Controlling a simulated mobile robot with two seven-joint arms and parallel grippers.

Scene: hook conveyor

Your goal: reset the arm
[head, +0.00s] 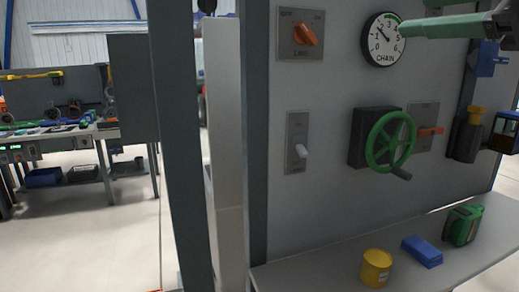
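My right gripper (413,15) comes in from the right at the top edge. Its two green fingers point left and are apart, with nothing seen between them; the upper finger is partly cut off by the picture edge. The lower fingertip overlaps the right rim of the round white CHAIN dial (384,40) in the picture; I cannot tell whether it touches. The dial has a dark needle pointing up-left. My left gripper is out of view.
The grey panel carries an orange knob (305,35), a white toggle (301,151), a green handwheel (390,141) and an orange lever (431,131). On the shelf (320,273) are a yellow can (376,268), a blue block (422,251) and a green device (463,225). A workbench (55,134) stands far left.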

